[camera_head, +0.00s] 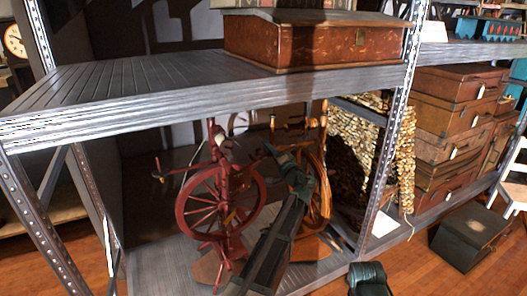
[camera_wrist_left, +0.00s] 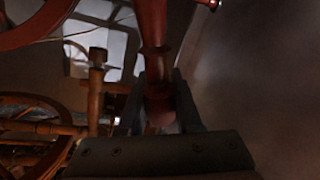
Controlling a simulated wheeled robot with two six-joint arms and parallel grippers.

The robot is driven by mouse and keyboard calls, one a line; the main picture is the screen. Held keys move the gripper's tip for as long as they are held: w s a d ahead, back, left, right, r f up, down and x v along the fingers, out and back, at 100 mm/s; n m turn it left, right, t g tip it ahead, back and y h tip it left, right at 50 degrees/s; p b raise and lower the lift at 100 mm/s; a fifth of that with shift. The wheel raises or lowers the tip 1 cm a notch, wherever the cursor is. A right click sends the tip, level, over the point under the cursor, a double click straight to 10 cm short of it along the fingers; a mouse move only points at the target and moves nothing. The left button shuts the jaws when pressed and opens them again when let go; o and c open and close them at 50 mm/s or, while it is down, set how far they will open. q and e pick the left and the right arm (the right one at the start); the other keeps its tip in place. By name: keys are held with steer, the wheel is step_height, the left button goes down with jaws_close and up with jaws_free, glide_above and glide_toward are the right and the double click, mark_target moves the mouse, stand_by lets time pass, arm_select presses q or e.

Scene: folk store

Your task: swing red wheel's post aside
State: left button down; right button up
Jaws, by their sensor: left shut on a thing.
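The red spinning wheel (camera_head: 183,208) stands upright on the lower shelf in the head view, with a slim red post rising above its rim. My left gripper (camera_head: 271,151) reaches up from the front to the right of the wheel's upper part. In the left wrist view, the left gripper (camera_wrist_left: 160,88) has one jaw on each side of a round red post (camera_wrist_left: 153,30) and is shut on it. My right gripper's jaws are not visible.
A brown wooden spinning wheel (camera_head: 323,205) stands close on the right, behind my left arm. The upper shelf (camera_head: 150,88) with a wooden box (camera_head: 310,42) hangs over the wheels. A metal rack post (camera_head: 385,150) stands to the right. A dark chest (camera_head: 470,236) is on the floor.

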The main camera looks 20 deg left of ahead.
arm_select(q)
steer(key=shift+w+d+f+m+t+b, duration=0.15)
steer(key=shift+f+m+b, duration=0.25)
steer(key=shift+f+m, duration=0.1)
steer(key=shift+w+d+f+m+t+b, duration=0.1)
steer(key=shift+f+m+t+b, duration=0.05)
steer(key=shift+f+m+b, duration=0.3)
steer(key=shift+f, duration=0.1)
steer(key=c, duration=0.6)
jaws_free()
steer(key=b+v, duration=0.2)
steer(key=v, duration=1.2)
steer(key=shift+b, duration=0.3)
